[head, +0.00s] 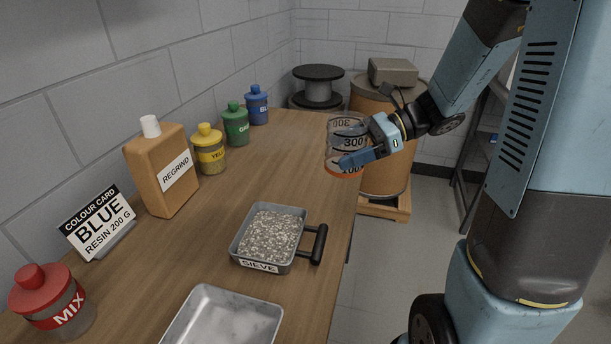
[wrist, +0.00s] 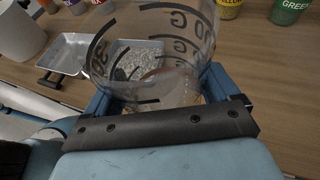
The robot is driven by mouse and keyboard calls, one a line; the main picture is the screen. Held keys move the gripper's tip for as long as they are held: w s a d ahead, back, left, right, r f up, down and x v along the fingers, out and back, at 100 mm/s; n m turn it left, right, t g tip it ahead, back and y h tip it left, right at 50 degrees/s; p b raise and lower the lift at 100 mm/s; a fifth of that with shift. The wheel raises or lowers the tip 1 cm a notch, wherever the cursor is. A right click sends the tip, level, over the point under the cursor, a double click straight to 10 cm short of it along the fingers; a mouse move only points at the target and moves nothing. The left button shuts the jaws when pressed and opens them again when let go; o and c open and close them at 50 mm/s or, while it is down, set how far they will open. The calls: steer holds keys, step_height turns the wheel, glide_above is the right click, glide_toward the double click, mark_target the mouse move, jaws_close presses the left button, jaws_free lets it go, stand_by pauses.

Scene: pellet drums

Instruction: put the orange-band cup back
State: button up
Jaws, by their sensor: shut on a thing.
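A clear measuring cup (head: 342,129) with black gram marks and an orange band around its base is held upright in the air at the right edge of the bench. My gripper (head: 350,160) is shut on its lower part, with blue fingers on either side. In the wrist view the cup (wrist: 160,35) fills the upper middle between the fingers (wrist: 165,95). It looks empty, and the bench shows through it.
The wooden bench (head: 280,160) holds a sieve of grey pellets (head: 268,235), a metal tray (head: 225,320), a regrind bottle (head: 160,170), a colour card (head: 97,223) and several lidded jars along the wall. A drum (head: 385,165) stands behind the cup. The bench's far right is clear.

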steer(key=w+a+f, duration=0.2)
steer(key=w+f, duration=0.1)
steer(key=w+a+f, duration=0.3)
steer(key=w, duration=0.1)
steer(key=w+a+f, duration=0.2)
steer(key=w+f, duration=0.1)
steer(key=w, duration=0.1)
steer(key=shift+a+f, duration=0.1)
steer(key=shift+a, duration=0.1)
steer(key=shift+w+a+f, duration=0.15)
steer(key=shift+w+f, duration=0.05)
steer(key=shift+f, duration=1.7)
steer(key=shift+w, duration=0.1)
steer(key=o, duration=1)
steer(key=shift+f, duration=0.1)
